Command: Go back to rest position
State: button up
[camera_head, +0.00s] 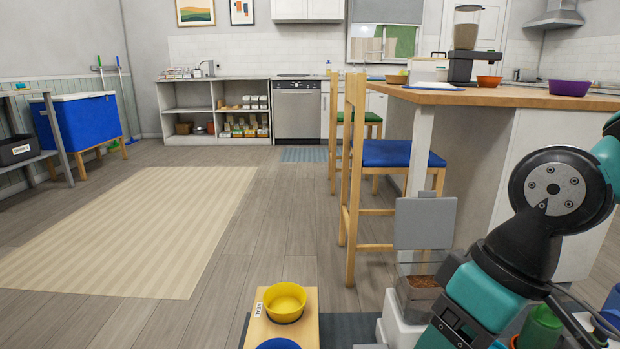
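My teal and black arm comes in from the right edge. It bends at a round black joint and runs down to the bottom edge, right of the middle. My gripper's fingers do not show; the arm's lower end is cut off by the bottom edge. The arm passes in front of a clear container (421,297) with brown kibble and a raised grey lid (425,222). Whether my gripper touches or holds anything cannot be seen.
A yellow bowl (285,301) and a blue bowl (278,344) sit in a wooden stand (308,325) at the bottom. A chair with a blue seat (394,154) stands by the counter (500,96). A beige rug (130,230) and open floor lie left.

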jog(key=s+r+p, duration=0.1)
jog(key=s+r, duration=0.1)
jog(key=s, duration=0.2)
notch_tip(320, 180, up, 37)
jog(key=p, duration=3.7)
jog(key=shift+d, duration=0.15)
